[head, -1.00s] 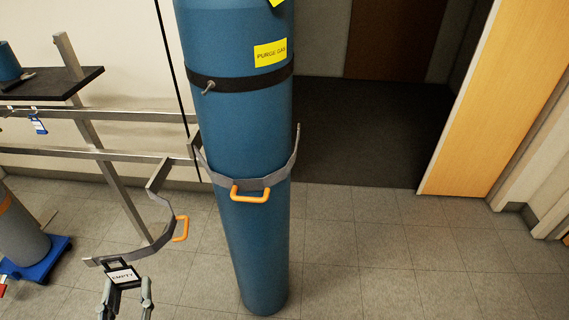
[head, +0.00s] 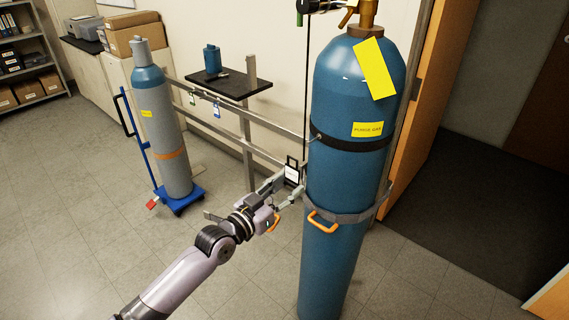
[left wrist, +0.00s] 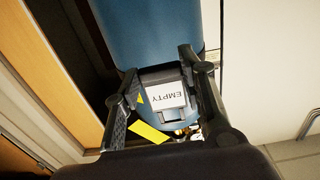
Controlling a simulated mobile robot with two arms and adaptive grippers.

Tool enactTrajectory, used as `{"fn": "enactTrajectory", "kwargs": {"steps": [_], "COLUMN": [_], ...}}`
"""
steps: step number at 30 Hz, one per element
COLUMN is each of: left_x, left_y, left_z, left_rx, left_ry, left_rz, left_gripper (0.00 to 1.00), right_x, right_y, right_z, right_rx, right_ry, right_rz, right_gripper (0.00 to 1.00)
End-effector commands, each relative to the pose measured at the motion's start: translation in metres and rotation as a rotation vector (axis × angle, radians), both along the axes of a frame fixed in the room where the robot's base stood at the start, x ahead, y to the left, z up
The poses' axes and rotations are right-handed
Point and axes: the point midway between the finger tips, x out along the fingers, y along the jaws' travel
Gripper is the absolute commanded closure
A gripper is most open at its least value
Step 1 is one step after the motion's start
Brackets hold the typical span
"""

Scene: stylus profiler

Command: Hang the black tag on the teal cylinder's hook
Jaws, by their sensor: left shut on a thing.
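The large teal cylinder (head: 345,100) stands upright at centre right, with a yellow "PURGE GAS" label and a black strap (head: 350,144) around it. A small hook (head: 317,137) shows faintly at the strap's left front. My left gripper (head: 287,187) is shut on the black tag (head: 292,171), which has a white face. It is just left of the cylinder in the picture, a little below strap height. In the left wrist view the tag (left wrist: 168,88) reads "EMPTY" between the fingers, with teal cylinder surface beyond. The hook cannot be made out there. My right gripper is not in view.
A grey bracket with an orange handle (head: 323,221) holds the cylinder below the strap. A metal rail (head: 262,121) with a black shelf (head: 231,86) runs along the wall. A grey cylinder (head: 164,130) stands on a blue cart at left. The front floor is clear.

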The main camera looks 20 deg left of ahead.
Motion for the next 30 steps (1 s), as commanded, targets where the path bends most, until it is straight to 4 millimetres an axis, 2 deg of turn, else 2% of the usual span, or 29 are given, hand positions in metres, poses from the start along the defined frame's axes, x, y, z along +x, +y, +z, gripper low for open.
{"fn": "enactTrajectory", "kwargs": {"steps": [1, 3, 14, 18, 30], "left_x": [0.006, 0.011, 0.013, 0.013, 0.049], "left_y": [0.005, 0.009, 0.011, 0.011, -0.002], "left_z": [0.010, 0.013, 0.014, 0.017, 0.013], "left_rx": [0.003, 0.001, -0.002, 0.001, 0.001], "left_ry": [-0.001, -0.001, -0.001, 0.001, -0.002], "left_rz": [0.001, 0.004, 0.005, 0.009, 0.010], "left_gripper": [1.00, 1.00, 1.00, 1.00, 1.00], "right_x": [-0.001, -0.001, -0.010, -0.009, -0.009], "right_y": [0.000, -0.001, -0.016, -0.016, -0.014], "right_z": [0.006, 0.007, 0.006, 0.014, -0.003], "right_rx": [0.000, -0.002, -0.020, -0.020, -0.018], "right_ry": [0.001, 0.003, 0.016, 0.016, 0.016], "right_rz": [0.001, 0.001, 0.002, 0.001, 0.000], "right_gripper": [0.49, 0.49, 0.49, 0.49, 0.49]}}
